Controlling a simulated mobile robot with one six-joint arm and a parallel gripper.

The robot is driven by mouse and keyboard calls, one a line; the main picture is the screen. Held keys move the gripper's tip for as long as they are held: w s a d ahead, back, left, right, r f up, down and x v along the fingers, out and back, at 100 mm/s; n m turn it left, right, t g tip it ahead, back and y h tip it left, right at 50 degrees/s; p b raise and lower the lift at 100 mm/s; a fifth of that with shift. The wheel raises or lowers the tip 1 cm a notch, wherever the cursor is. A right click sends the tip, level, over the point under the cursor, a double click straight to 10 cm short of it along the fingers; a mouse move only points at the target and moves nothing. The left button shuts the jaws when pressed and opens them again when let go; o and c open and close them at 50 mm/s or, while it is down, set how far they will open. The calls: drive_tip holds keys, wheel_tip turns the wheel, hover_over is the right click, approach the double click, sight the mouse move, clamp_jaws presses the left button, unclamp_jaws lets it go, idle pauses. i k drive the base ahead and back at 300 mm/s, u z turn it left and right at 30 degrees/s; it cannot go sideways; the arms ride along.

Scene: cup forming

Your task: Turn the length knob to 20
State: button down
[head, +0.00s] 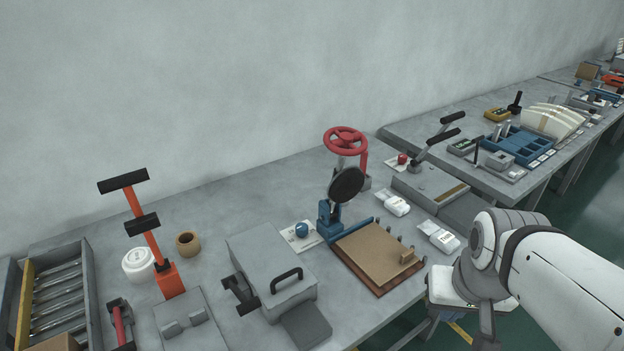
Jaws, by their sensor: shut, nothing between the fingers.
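Two round knobs on white dial plates show in the head view. A blue knob (301,230) sits on its plate in the middle of the bench, beside the grey box with a black handle. A red knob (402,158) sits on its plate farther back, near the lever machine. The markings on both plates are too small to read, so I cannot tell which is the length knob or its setting. My gripper (487,325) is at the lower right, partly cut off by the frame edge, shut and empty. It is in front of the bench, apart from both knobs.
A press with a red handwheel (346,140) stands behind a brown board (376,254). The grey box (272,272) stands left of the board. An orange lever (145,232) rises at the left. White packets (438,237) lie near my arm. Bare bench lies behind the blue knob.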

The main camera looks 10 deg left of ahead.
sight(302, 228)
drive_tip(key=u, duration=0.9)
